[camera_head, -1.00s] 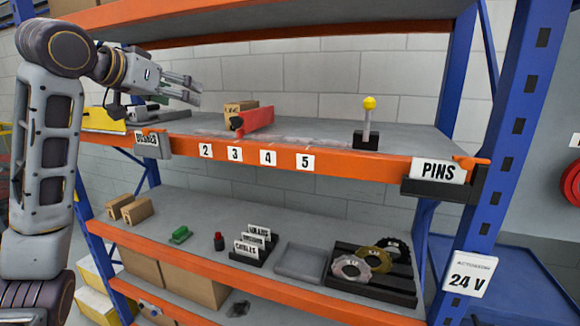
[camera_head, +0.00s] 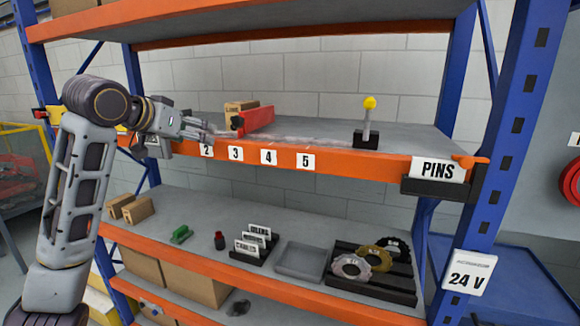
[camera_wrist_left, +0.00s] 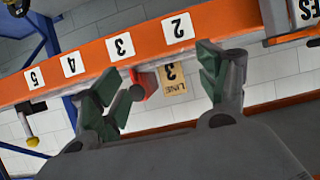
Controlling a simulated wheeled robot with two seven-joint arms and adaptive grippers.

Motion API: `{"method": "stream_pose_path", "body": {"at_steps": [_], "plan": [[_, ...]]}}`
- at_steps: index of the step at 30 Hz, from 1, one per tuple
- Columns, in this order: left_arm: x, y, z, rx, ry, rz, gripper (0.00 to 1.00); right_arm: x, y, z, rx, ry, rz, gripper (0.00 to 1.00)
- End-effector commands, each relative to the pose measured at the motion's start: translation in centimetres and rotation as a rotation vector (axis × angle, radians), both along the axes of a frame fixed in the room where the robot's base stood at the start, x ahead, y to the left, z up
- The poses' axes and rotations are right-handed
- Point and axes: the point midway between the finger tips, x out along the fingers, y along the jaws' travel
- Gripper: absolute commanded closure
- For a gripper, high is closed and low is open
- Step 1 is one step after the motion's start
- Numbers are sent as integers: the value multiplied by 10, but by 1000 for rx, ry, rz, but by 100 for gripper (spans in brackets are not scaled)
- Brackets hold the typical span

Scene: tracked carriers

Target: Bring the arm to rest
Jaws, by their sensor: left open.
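My left arm (camera_head: 85,170) comes in from the left in the head view. My left gripper (camera_head: 205,131) is near the front edge of the upper shelf, by the label "2" and left of the red block (camera_head: 255,120). In the left wrist view my left gripper (camera_wrist_left: 165,95) has its fingers spread apart with nothing held between them. The red block (camera_wrist_left: 146,82) and a wooden block marked LINE (camera_wrist_left: 175,88) show beyond the fingers. My right gripper is not in either view.
The upper shelf's orange edge (camera_head: 350,165) carries numbered labels. A yellow-knobbed lever (camera_head: 367,120) stands on the right. The lower shelf holds a grey tray (camera_head: 300,275), a black rack with rings (camera_head: 405,290), card holders and wooden blocks (camera_head: 138,211). Open air lies in front of the shelves.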

Motion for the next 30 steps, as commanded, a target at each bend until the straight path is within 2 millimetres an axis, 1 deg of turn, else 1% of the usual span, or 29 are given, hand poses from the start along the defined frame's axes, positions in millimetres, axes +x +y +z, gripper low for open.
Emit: {"method": "stream_pose_path", "body": {"at_steps": [1, 8, 14, 18, 23, 30], "plan": [[2, -2, -17, 4, 18, 1, 25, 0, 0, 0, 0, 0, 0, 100], [5, -10, -77, 23, 75, 8, 25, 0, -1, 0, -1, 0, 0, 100], [3, -16, -128, 40, 124, 15, 25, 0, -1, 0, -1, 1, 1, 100], [-2, -20, -163, 51, 159, 18, 25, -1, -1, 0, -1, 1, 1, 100], [-10, -23, -202, 61, 199, 24, 25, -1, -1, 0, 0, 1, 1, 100], [-27, -28, -258, 77, 257, 32, 25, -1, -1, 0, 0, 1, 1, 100]]}}
